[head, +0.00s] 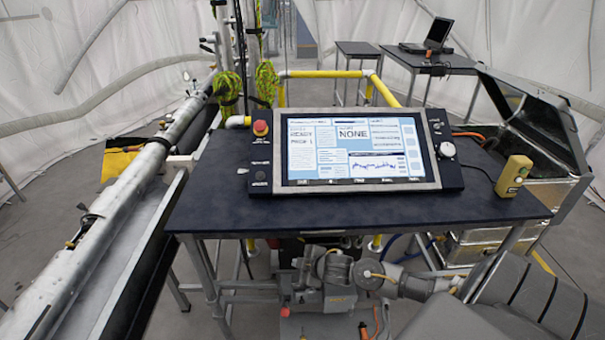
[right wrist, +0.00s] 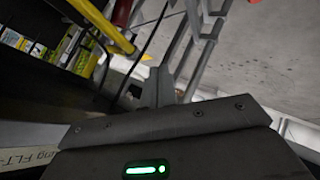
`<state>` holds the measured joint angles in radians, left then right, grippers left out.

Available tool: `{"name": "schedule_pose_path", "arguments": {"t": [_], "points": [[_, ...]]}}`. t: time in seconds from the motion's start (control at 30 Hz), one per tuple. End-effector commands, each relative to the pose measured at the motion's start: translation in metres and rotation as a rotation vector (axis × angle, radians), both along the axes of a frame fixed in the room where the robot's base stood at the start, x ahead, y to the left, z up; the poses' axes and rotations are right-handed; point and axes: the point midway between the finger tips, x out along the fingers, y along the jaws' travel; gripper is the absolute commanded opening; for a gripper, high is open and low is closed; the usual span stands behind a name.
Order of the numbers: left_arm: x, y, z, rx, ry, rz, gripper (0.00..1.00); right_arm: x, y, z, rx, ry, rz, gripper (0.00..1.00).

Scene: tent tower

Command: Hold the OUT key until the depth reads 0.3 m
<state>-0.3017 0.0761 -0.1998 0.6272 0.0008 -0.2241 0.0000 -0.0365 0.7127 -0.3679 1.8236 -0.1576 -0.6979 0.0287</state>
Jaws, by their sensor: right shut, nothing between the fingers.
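A control console (head: 355,152) with a wide lit screen lies on the dark table; READY and NONE can be read on it, but I cannot make out a depth figure. A yellow hand-held pendant (head: 513,176) rests at the table's right end; its key labels are too small to read, so I cannot pick out the OUT key. My right gripper (head: 325,265) is below the table's front edge, apart from console and pendant. In the right wrist view its fingers (right wrist: 163,82) are shut and empty. I cannot make out my left gripper.
The dark table (head: 400,207) has bare surface in front of the console. A red stop button (head: 261,128) sits at the console's left end. An open metal case (head: 540,120) stands at right, a long metal tube (head: 110,215) at left. A laptop (head: 430,38) is behind.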

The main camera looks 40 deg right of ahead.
Motion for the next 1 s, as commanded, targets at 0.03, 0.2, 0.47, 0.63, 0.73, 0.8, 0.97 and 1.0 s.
{"name": "schedule_pose_path", "arguments": {"t": [0.03,0.2,0.47,0.63,0.73,0.8,0.97,1.0], "points": [[0.0,-0.001,0.012,-0.002,0.0,0.0,0.0,0.004,0.006,0.039,-0.022,-0.034,0.039,0.0],[-0.001,0.0,0.027,-0.001,0.001,0.0,0.0,0.005,0.026,0.117,-0.082,-0.114,0.137,0.0],[-0.002,0.003,0.036,0.003,0.002,-0.002,0.0,0.027,0.004,0.215,-0.272,-0.249,0.328,0.0],[-0.003,0.005,0.036,0.005,0.004,-0.003,0.0,0.046,-0.041,0.259,-0.402,-0.289,0.431,0.0],[-0.002,0.005,0.036,0.005,0.002,-0.003,0.0,0.049,-0.062,0.279,-0.45,-0.297,0.461,0.0],[-0.001,0.005,0.036,0.005,0.001,-0.003,0.0,0.05,-0.071,0.287,-0.47,-0.298,0.473,0.0],[-0.001,0.005,0.036,0.005,0.001,-0.003,0.0,0.051,-0.079,0.294,-0.485,-0.299,0.484,0.0],[-0.001,0.005,0.037,0.005,0.001,-0.003,0.0,0.051,-0.079,0.294,-0.486,-0.299,0.484,0.0]]}}
